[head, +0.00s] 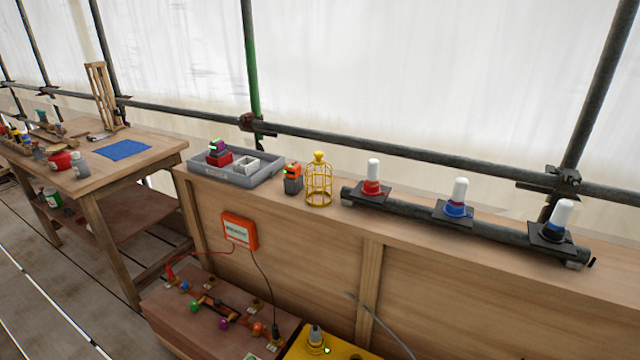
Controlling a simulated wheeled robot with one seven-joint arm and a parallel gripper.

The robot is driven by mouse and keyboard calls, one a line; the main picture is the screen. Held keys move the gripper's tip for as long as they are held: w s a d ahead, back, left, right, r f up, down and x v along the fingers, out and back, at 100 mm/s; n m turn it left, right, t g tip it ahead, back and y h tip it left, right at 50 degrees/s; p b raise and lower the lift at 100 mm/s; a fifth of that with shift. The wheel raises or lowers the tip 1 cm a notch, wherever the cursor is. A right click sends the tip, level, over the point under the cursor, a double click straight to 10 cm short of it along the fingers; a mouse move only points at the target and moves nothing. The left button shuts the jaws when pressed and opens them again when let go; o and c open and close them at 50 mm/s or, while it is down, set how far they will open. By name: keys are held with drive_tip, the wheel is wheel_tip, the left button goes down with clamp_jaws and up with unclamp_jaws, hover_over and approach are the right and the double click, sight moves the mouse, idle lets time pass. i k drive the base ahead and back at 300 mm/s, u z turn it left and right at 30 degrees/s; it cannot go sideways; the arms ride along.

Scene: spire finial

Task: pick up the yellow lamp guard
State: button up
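The yellow lamp guard (319,184) is a wire cage with a round yellow cap on top. It stands upright on the wooden ledge (420,255), near the middle of the head view. My gripper is not in view, and nothing is seen holding the guard.
A grey tray (205,178) with small items sits left of the guard. Scaffold rails run behind. A workbench (110,165) stands left.

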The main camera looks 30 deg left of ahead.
sight(319, 155)
drive_tip(key=z, duration=2.55)
drive_tip(key=k, duration=2.3)
drive_tip(key=u, duration=2.55)
